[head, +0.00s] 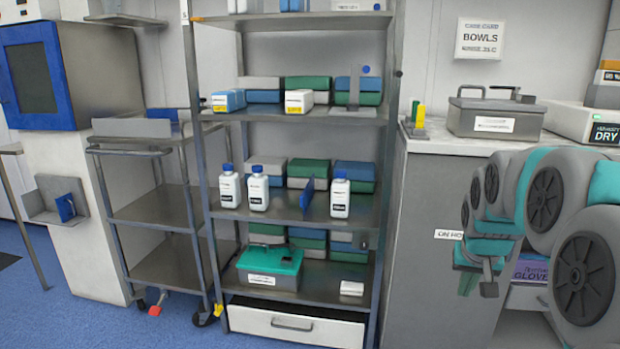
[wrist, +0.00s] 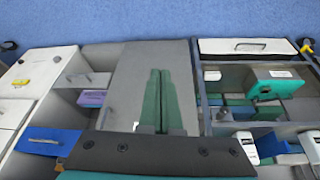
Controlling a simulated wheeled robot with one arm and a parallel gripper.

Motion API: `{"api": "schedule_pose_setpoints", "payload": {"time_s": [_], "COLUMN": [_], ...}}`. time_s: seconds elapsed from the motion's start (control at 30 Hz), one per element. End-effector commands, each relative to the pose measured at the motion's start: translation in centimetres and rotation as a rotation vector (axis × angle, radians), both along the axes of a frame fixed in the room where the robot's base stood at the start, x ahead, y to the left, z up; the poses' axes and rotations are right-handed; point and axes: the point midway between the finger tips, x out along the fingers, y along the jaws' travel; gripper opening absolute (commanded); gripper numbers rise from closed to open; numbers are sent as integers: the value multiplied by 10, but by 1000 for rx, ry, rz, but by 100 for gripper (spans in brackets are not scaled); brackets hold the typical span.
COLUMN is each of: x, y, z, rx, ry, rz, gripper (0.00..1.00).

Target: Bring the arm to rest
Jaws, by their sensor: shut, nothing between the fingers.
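My arm, grey and teal, is folded at the right of the head view, in front of the grey counter (head: 430,215). My gripper (head: 488,289) hangs at its left end, pointing down, small and partly dark there. In the wrist view my gripper (wrist: 160,72) shows as two long green fingers side by side, shut with nothing between them. The fingers lie in front of a plain grey panel (wrist: 130,75) and no object is seen touching them.
A metal shelf rack (head: 290,118) with bottles and boxes stands left of the arm. A teal-lidded box (head: 270,262) is on its low shelf. A trolley (head: 150,210) stands further left. A metal case (head: 495,117) sits on the counter. Blue floor (head: 85,315) is clear at lower left.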

Motion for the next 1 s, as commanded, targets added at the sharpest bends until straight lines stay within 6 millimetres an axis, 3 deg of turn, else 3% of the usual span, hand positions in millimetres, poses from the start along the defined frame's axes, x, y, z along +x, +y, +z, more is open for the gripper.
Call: {"api": "schedule_pose_setpoints", "payload": {"time_s": [0.03, 0.1, 0.3, 0.5, 0.6, 0.77, 1.0], "x": [-21, -52, -153, -251, -286, -313, -316], "y": [24, 53, 120, 160, 169, 175, 175], "z": [-4, -13, -42, -68, -76, -83, -84], "rx": [12, 30, 72, 104, 114, 121, 123], "ry": [37, 92, 265, 425, 478, 523, 529], "rz": [36, 81, 201, 299, 330, 354, 357], "gripper": [0, 0, 0, 0, 0, 0, 0]}}
